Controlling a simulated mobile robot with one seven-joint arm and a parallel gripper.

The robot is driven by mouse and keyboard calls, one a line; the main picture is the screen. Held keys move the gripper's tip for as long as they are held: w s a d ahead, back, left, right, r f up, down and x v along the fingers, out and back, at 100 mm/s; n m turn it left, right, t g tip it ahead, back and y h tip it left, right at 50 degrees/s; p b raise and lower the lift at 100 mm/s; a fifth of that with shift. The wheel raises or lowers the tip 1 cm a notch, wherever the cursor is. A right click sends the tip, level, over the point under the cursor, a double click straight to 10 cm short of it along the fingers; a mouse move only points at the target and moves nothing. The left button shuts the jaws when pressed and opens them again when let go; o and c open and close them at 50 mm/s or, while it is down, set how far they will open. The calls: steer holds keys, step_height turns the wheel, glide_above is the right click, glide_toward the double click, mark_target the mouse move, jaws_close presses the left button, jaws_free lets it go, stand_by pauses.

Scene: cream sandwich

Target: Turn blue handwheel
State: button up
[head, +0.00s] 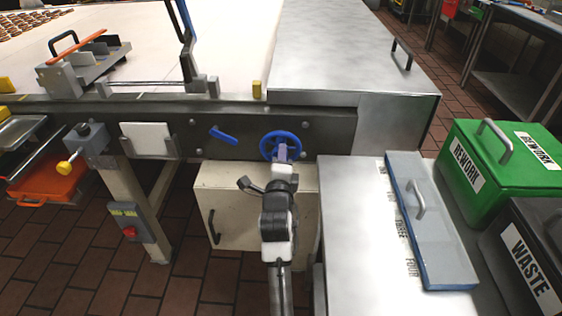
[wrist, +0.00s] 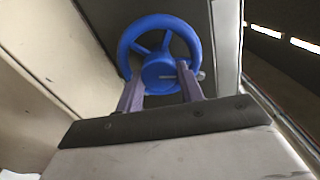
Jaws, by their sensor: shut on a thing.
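The blue handwheel (head: 280,141) is mounted on the dark side panel of the conveyor frame, in the middle of the head view. In the wrist view the handwheel (wrist: 159,52) shows its rim, spokes and round hub, with a small grey handle or pin at the hub's right. My gripper (head: 282,154) reaches up to the wheel from below. In the wrist view its two purple fingers (wrist: 160,88) stand on either side of the blue hub and are shut on it. The exact contact at the fingertips is partly hidden.
A blue lever (head: 223,136) sits left of the wheel on the same panel. A cream cabinet (head: 236,212) is below. A steel table (head: 360,220) with a lidded tray is close on the right, beside green REWORK (head: 500,160) and black WASTE (head: 535,245) bins.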

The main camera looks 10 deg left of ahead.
steer(key=shift+m+b, duration=0.3)
steer(key=shift+m, duration=0.8)
steer(key=shift+r, duration=0.1)
steer(key=o, duration=1)
